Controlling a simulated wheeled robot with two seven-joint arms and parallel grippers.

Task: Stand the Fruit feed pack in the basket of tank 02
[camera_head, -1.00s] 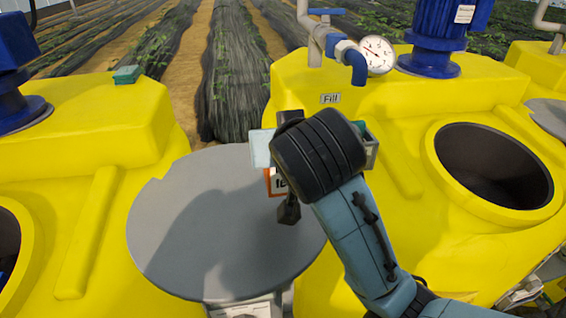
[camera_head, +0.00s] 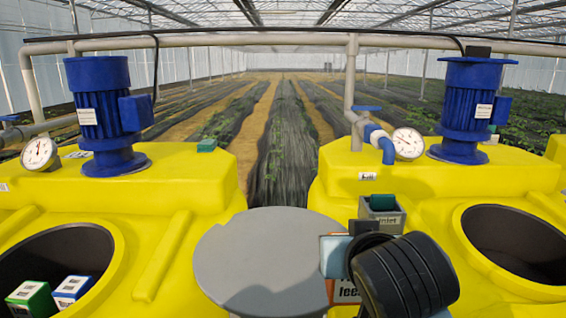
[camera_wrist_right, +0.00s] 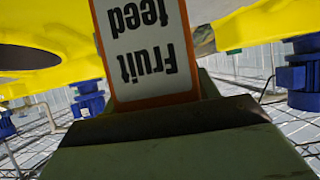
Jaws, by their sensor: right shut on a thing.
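The Fruit feed pack (camera_head: 345,291), white with an orange edge, is held by my right gripper (camera_head: 350,250) at the lower middle right of the head view. The gripper and wrist cover much of it. In the right wrist view the pack (camera_wrist_right: 145,50) shows its "Fruit feed" label upside down between the fingers. The right yellow tank (camera_head: 440,180) has a round dark mouth (camera_head: 515,240), right of the gripper; no pack shows inside. The left tank (camera_head: 180,190) has a mouth holding a green pack (camera_head: 30,298) and a blue pack (camera_head: 72,290). No tank number is readable. My left gripper is out of view.
A round grey table (camera_head: 260,250) stands between the tanks, bare on top. Blue motors (camera_head: 470,105), a gauge (camera_head: 408,143) and pipes (camera_head: 350,80) rise behind.

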